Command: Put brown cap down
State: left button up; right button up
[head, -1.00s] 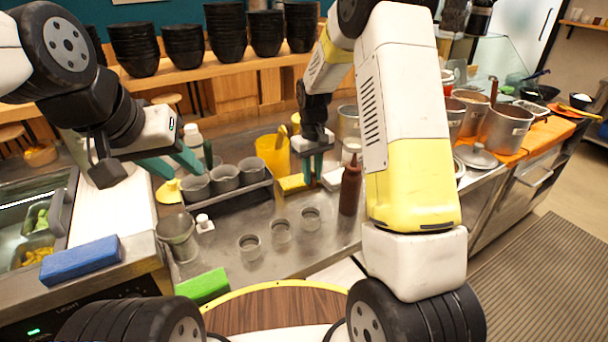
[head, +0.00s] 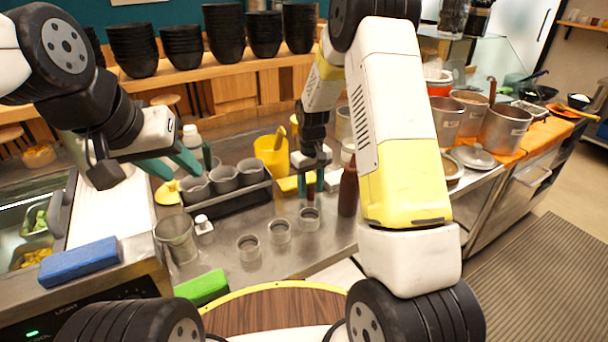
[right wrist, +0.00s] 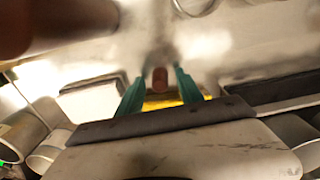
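The brown cap (right wrist: 160,80) shows in the right wrist view as a small reddish-brown piece between the green fingertips of my right gripper (right wrist: 159,76). Clear gaps show on both sides of it, so the fingers look open around it. In the head view, my right gripper (head: 311,190) points down low over the metal counter, behind the small cups. Whether the cap rests on the counter is hard to tell. The brown bottle (head: 348,192) stands just to the right, partly hidden by my arm. My left gripper (head: 182,165) is open and empty at the left, above the counter.
Several small metal cups (head: 280,232) stand in front of my right gripper. A dark rack with grey cups (head: 225,178) and a yellow container (head: 271,155) are to its left. A blue block (head: 80,262) and green block (head: 202,287) lie nearer. Pots (head: 505,129) stand at right.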

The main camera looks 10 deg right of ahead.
aim_at(311, 187)
notch_tip(311, 187, up, 12)
jog(key=s+d+r+m+t+y, duration=0.2)
jog(key=s+r+t, duration=0.1)
jog(key=s+r, duration=1.05)
jog(key=s+r+m+t, duration=0.1)
jog(key=s+r+t, duration=0.1)
jog(key=s, duration=1.1)
jog(key=shift+s+r+m+t, duration=0.25)
jog(key=shift+m+t, duration=0.15)
jog(key=shift+t, duration=0.2)
